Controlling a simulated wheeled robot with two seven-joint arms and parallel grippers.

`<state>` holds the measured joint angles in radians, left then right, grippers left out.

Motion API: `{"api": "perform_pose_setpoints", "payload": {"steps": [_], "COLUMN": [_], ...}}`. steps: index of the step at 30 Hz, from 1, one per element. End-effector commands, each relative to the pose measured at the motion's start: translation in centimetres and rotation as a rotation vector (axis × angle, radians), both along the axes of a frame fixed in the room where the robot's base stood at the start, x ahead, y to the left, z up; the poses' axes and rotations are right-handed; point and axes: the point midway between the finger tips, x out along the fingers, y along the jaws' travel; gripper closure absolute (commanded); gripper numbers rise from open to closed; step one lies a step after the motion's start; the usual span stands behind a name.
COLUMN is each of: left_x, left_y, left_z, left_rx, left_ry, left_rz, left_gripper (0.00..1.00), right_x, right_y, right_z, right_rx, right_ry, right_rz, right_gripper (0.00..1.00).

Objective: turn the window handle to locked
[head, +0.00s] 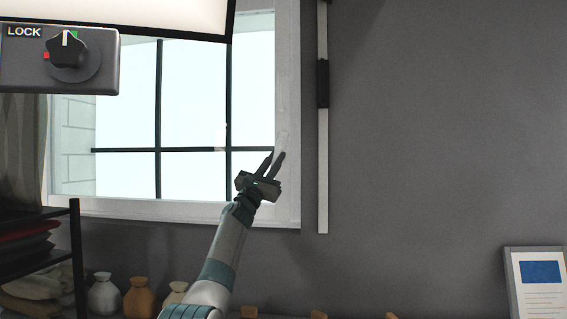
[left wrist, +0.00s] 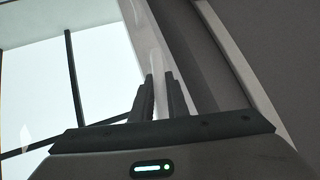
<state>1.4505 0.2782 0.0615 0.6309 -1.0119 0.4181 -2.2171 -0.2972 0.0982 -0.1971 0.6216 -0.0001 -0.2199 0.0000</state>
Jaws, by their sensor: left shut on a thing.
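The window handle (head: 281,142) is a slim white lever at the right side of the white window frame (head: 290,205). It stands nearly upright, its lower end leaning slightly left. My left gripper (head: 275,158) reaches up from below and is shut on the handle's lower part. In the left wrist view the two dark fingertips (left wrist: 160,76) close around the pale handle (left wrist: 156,50), which runs up between them. The fingers hide part of the handle. My right gripper is not in view.
A panel marked LOCK (head: 105,82) with a black knob (head: 67,50) and red and green marks is at upper left. A vertical rail (head: 323,160) runs right of the window. A shelf (head: 76,250), several jars (head: 138,298) and a framed sheet (head: 540,290) are lower down.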

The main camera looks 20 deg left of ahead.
Motion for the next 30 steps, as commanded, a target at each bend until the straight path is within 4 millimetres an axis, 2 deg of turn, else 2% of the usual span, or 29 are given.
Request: {"api": "perform_pose_setpoints", "payload": {"steps": [4, 13, 29, 30], "left_x": [0.1, 0.3, 0.3, 0.3], "left_y": [-0.3, -0.8, -0.9, -0.9], "left_z": [-0.1, 0.0, 0.1, 0.1], "left_rx": [-0.099, -0.228, -0.258, -0.257], "left_ry": [-0.028, -0.064, -0.071, -0.071], "left_rz": [-0.008, -0.005, -0.005, -0.005], "left_gripper": [1.00, 1.00, 1.00, 0.77], "right_x": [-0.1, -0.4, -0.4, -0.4], "right_y": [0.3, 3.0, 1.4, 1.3], "right_z": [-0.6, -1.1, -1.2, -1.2], "right_rx": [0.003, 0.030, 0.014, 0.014], "right_ry": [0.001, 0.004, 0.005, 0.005], "right_rz": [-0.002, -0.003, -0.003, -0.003], "right_gripper": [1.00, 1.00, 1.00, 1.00]}}
